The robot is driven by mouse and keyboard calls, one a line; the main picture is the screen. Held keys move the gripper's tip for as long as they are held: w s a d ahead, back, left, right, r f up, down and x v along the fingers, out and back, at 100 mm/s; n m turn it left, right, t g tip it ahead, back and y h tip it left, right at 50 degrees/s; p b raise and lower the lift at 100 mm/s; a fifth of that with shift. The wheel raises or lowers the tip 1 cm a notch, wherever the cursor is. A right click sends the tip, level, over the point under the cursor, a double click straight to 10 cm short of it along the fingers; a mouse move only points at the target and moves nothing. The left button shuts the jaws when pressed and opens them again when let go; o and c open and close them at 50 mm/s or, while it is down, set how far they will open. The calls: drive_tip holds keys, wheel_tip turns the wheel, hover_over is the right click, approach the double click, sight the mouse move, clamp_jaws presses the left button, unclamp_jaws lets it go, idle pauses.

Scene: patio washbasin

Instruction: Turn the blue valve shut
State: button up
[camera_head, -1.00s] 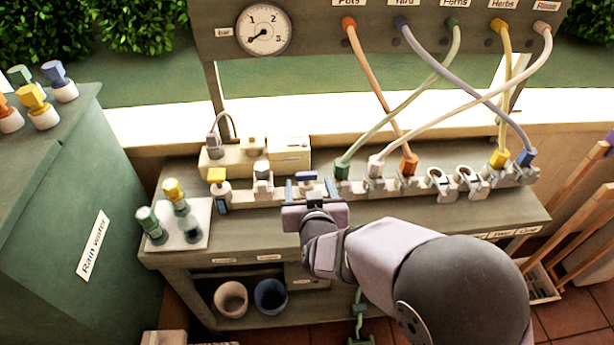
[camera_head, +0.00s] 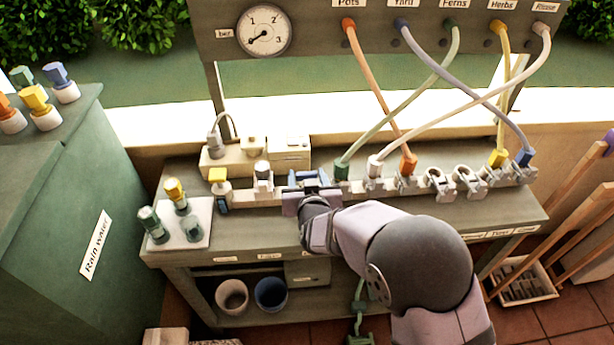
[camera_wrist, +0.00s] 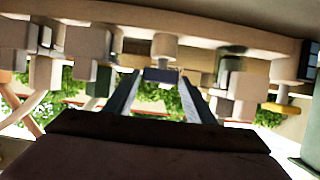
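The blue valve (camera_head: 306,175) is on the rail along the bench, left of the green hose connector. Its blue handle lies crosswise and is partly hidden by my gripper (camera_head: 311,190) in the head view. In the wrist view the blue handle (camera_wrist: 161,75) sits between the tips of my gripper (camera_wrist: 160,84). The two fingers are spread apart, with the handle spanning most of the gap. I cannot tell whether either finger touches it.
Left on the rail are a white-handled valve (camera_head: 263,177) and a yellow-topped one (camera_head: 219,180). Hoses cross above the rail, including the green hose (camera_head: 405,103) close right of my gripper. A white tray (camera_head: 205,212) with bottle-like fittings stands at the bench's left.

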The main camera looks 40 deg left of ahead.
drive_tip(key=c, duration=0.6)
drive_tip(key=shift+o, duration=0.2)
drive_tip(key=shift+s+r+m+t+h+p, duration=0.1)
drive_tip(key=shift+m+t+h+p, duration=0.25)
drive_tip(key=shift+p, duration=0.4)
drive_tip(key=m+h+p, duration=0.1)
drive_tip(key=m+t+h+p, duration=0.1)
drive_tip(key=p, duration=0.1)
drive_tip(key=shift+s+a+r, duration=0.1)
drive_tip(key=shift+a, duration=0.1)
drive_tip(key=shift+a+m+t+h+p, duration=0.2)
drive_tip(key=shift+m+t+h+p, duration=0.75)
drive_tip(key=shift+m+h, duration=0.5)
drive_tip(key=shift+f, duration=0.2)
drive_tip(key=o, duration=1)
drive_tip(key=shift+o, duration=0.2)
